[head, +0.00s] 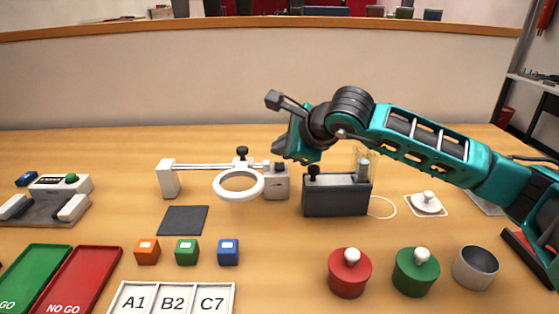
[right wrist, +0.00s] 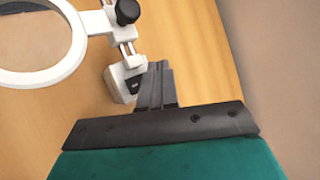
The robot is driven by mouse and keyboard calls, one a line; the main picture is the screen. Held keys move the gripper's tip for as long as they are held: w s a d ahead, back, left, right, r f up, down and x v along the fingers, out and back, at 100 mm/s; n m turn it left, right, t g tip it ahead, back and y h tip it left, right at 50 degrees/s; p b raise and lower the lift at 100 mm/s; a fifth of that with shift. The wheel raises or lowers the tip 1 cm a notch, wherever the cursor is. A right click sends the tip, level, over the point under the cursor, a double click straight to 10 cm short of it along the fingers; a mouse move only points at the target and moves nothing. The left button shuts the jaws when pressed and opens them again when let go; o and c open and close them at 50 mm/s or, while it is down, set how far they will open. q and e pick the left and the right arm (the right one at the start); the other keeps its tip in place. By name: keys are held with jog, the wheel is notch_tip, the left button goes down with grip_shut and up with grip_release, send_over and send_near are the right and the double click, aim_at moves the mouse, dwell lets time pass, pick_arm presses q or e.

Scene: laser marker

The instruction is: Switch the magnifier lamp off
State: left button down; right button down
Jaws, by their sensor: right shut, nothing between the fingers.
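The magnifier lamp is a white ring (head: 238,197) on a slim white double arm, with a black knob (head: 242,152) above the ring. At the arm's right end is a white box (head: 276,187). In the right wrist view the ring (right wrist: 76,62) is at the upper left, and the box shows a small dark switch (right wrist: 134,80). My right gripper (head: 279,150) is shut and empty, above the box. In the right wrist view its fingertips (right wrist: 158,64) are close beside the switch; I cannot tell whether they touch. Whether the ring is lit is unclear. My left gripper is out of view.
A dark grey box (head: 337,201) with a clear upright tube stands just right of the lamp. A dark pad (head: 183,220) and several small coloured cubes lie in front. Red (head: 349,275) and green (head: 415,273) knobbed pots and a metal cup (head: 475,268) stand front right.

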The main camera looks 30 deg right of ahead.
aim_at(282, 167)
jog(key=shift+s+a+r+p, duration=0.15)
jog(key=shift+r+p, duration=0.45)
jog(key=shift+r, duration=0.55)
jog(key=shift+s+a+r+p, duration=0.15)
jog(key=shift+r+p, duration=0.4)
jog(key=shift+r, duration=0.6)
jog(key=shift+d+r, duration=0.1)
jog(key=shift+r, duration=0.1)
